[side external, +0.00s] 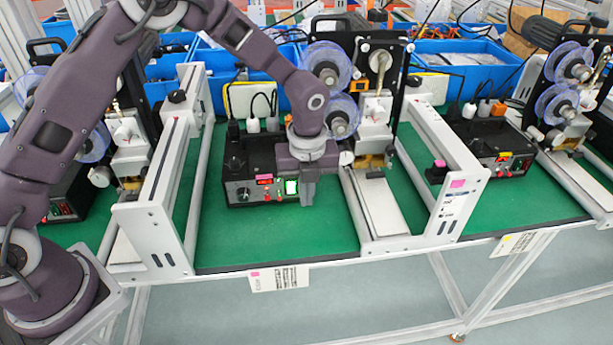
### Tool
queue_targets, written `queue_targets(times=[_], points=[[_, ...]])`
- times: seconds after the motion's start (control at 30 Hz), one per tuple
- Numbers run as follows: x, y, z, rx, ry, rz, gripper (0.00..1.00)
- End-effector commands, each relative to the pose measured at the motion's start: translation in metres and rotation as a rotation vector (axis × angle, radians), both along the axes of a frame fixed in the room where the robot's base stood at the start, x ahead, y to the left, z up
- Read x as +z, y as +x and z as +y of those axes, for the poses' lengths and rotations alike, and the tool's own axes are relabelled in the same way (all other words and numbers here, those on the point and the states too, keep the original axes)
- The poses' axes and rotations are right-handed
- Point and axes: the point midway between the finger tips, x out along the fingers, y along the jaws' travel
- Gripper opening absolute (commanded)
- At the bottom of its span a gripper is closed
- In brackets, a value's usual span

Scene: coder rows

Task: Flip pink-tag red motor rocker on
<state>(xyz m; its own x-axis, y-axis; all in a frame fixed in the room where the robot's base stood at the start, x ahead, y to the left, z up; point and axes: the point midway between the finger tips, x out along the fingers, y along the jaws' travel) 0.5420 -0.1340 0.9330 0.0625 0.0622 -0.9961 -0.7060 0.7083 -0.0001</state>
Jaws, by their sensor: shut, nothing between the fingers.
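The pink-tagged coder's black control box (233,168) stands on the green mat in the middle of the side external view. A pink tag (265,176) sits on its front panel, above a small lit red display (265,182). The panel also has a silver knob (243,194) and a green-lit switch (291,187). Small red controls show low on the panel, but I cannot tell which is the motor rocker or its position. My gripper (307,203) is shut and empty, pointing down in front of the panel's right end, just right of the green-lit switch. It hides that end of the panel.
White rails with posts (160,230) flank the mat (270,245). The right post bears a pink tag (457,183). A similar box with a yellow tag (505,154) stands to the right, another machine to the left. Blue bins (455,55) line the back. The mat in front is clear.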

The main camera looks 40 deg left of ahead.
Motion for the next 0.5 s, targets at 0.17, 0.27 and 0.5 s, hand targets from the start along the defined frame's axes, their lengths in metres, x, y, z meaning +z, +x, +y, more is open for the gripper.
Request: queue_targets(times=[0.17,0.27,0.5], points=[[-0.02,0.013,0.013,0.004,0.0,-0.002,0.0],[-0.022,0.022,0.022,0.002,0.001,0.001,0.0],[-0.023,0.029,0.029,0.001,0.0,0.0,0.0]])
